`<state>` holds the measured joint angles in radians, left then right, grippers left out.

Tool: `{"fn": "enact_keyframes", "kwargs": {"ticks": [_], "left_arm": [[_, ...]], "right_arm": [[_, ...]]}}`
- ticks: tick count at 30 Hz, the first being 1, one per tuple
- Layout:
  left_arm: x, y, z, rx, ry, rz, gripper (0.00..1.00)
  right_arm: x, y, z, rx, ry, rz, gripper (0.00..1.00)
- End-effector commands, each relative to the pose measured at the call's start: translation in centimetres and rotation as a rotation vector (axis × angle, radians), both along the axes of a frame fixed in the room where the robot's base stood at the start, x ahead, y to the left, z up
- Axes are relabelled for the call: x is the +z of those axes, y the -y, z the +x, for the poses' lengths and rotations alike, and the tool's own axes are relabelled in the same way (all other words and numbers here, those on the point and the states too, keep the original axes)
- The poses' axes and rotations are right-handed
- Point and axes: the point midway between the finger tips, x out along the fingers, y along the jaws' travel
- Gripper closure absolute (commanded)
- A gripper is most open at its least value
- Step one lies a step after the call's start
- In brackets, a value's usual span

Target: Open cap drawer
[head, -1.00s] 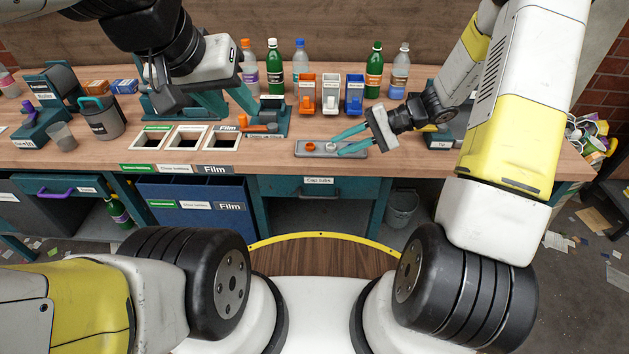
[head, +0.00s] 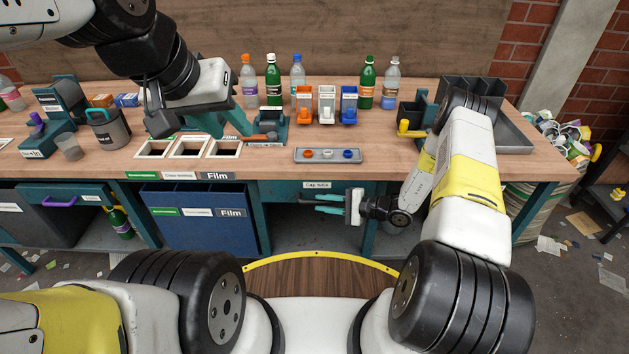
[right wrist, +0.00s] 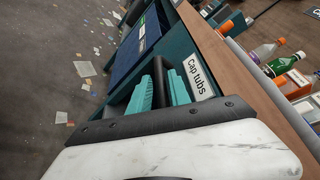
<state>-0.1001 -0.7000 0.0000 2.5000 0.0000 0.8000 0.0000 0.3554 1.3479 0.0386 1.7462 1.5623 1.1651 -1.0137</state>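The cap drawer (head: 280,191) is a teal drawer front under the table edge, labelled "Cap tubs", and looks closed. Its label (right wrist: 198,78) also shows in the right wrist view. My right gripper (head: 316,202) is at the drawer front, its teal fingers pointing left and apart. In the right wrist view, the dark handle bar (right wrist: 159,80) lies between the two fingers; firm contact cannot be made out. My left gripper (head: 226,122) is open and empty above the tabletop, behind the bin openings.
A grey tray with caps (head: 329,160) lies on the table above the drawer. Blue bins (head: 197,235) stand left of the drawer, below the tabletop. Several bottles (head: 272,80) and three small tubs (head: 327,105) stand toward the back. Open floor space lies before the drawer.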

Motion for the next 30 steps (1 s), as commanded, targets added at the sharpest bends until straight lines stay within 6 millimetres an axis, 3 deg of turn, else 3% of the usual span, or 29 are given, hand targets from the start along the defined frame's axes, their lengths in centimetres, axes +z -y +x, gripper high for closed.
{"fn": "enact_keyframes", "kwargs": {"ticks": [7, 17, 21, 30], "left_arm": [[0.0, 0.0, 0.0, 0.000, 0.000, 0.000, 0.64], [0.0, 0.0, 0.0, 0.000, 0.000, 0.000, 0.64], [0.0, 0.0, 0.0, 0.000, 0.000, 0.000, 0.64], [0.0, 0.0, 0.0, 0.000, 0.000, 0.000, 0.64]], "right_arm": [[-0.7, -2.9, 1.0, 0.001, 0.000, 0.000, 0.77], [-0.7, -3.2, 1.1, 0.000, 0.000, 0.000, 0.77], [-0.7, -3.2, 1.1, 0.001, 0.000, -0.001, 1.00], [-0.7, -3.2, 1.1, 0.001, 0.000, -0.001, 1.00]]}}
